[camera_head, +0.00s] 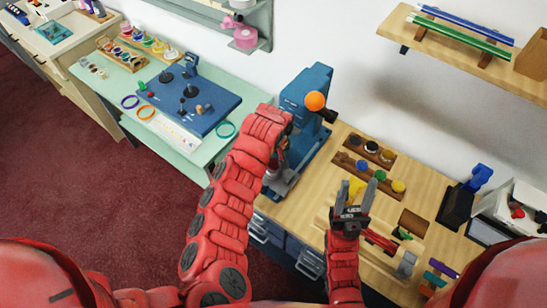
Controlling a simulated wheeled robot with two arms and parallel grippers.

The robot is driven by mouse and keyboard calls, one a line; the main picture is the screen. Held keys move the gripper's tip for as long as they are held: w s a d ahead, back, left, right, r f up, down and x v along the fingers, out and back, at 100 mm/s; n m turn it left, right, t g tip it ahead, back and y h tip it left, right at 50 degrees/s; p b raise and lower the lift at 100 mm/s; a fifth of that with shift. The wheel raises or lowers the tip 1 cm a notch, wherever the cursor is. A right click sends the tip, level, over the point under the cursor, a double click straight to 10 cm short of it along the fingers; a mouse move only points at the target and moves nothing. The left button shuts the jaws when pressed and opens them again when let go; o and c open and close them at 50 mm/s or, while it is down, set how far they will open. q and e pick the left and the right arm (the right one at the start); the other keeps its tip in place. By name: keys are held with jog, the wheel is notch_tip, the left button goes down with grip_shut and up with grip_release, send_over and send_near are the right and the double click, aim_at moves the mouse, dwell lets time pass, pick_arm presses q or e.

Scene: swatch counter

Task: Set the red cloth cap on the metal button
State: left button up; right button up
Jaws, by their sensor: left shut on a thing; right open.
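My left gripper (279,156) is at the blue hand press (306,92), in front of its column and above its base. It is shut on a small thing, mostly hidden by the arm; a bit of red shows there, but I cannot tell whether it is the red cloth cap. I cannot make out the metal button; the press base is partly covered by my arm. My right gripper (355,192) is open, fingers apart and pointing away from me, above the wooden counter near a yellow piece (357,186).
The press has an orange ball knob (315,101). Two wooden trays with small round pieces, a rear tray (350,142) and a front tray (343,161), lie to its right. A blue board (205,112) is on the green table. A wooden shelf (480,62) hangs above right.

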pick_arm(q)
jog(key=shift+s+b, duration=0.1)
jog(key=shift+b, duration=0.95)
jog(key=shift+b, duration=1.3)
dwell(1.2)
jog(key=shift+f+b, duration=0.65)
jog(key=shift+b, duration=0.45)
dwell(0.8)
jog(key=o, duration=0.9)
